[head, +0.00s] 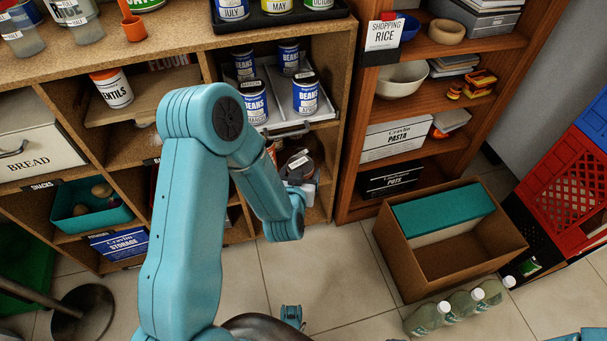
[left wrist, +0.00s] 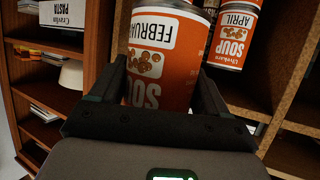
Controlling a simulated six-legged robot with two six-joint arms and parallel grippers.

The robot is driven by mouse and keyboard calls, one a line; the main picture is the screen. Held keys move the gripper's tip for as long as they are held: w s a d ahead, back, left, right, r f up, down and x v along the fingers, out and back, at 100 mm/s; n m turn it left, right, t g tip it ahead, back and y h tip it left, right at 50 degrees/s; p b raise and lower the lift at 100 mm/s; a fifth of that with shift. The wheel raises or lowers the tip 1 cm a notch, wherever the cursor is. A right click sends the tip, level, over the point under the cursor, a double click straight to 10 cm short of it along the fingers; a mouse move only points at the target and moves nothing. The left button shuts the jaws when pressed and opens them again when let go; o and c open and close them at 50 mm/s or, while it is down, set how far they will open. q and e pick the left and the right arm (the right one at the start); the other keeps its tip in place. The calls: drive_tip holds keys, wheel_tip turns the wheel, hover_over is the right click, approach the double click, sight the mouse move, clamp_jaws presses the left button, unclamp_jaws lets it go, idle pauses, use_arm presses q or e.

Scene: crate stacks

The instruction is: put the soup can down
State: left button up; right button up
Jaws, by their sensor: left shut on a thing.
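My left gripper (left wrist: 162,85) is shut on an orange soup can (left wrist: 160,65) in the left wrist view, with one finger on each side. Its label reads "FEBRUARY" and "SOUP" upside down in this picture; the can's top part runs out of frame. In the head view my left gripper (head: 300,172) is low in front of the brown shelf unit, partly behind my arm. The held can is not clear there.
The shelf unit (head: 180,72) holds bean cans (head: 306,93) on a tray. A wooden bookcase (head: 352,160) stands right of it. An open cardboard box (head: 392,262), green bottles (head: 428,318) and a red crate (head: 560,165) occupy the right floor. Tiled floor (head: 340,275) is clear between.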

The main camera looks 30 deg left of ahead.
use_arm(q)
drive_tip(key=shift+y, duration=0.3)
drive_tip(key=f, duration=0.1)
drive_tip(key=a+f+b, duration=0.1)
drive_tip(key=f, duration=0.1)
drive_tip(key=f+b, duration=0.1)
drive_tip(key=f, duration=0.1)
drive_tip(key=shift+s+a+f, duration=0.15)
drive_tip(key=shift+s+f, duration=0.05)
drive_tip(key=shift+s, duration=0.05)
drive_tip(key=w+a+b, duration=0.1)
drive_tip(key=w+a, duration=0.1)
drive_tip(key=w, duration=0.3)
drive_tip(key=w+a+b, duration=0.2)
drive_tip(key=w+a, duration=0.1)
drive_tip(key=w, duration=0.2)
drive_tip(key=w+a+b, duration=0.1)
drive_tip(key=w+a, duration=0.2)
drive_tip(key=w, duration=0.3)
drive_tip(key=shift+a+f+b, duration=0.1)
drive_tip(key=shift+f+b, duration=0.25)
drive_tip(key=shift+s+r, duration=0.1)
drive_tip(key=shift+r, duration=0.05)
use_arm(e)
wheel_tip(320, 180, down, 8)
drive_tip(key=w, duration=0.1)
drive_tip(key=shift+d, duration=0.4)
drive_tip(key=shift+f, duration=0.1)
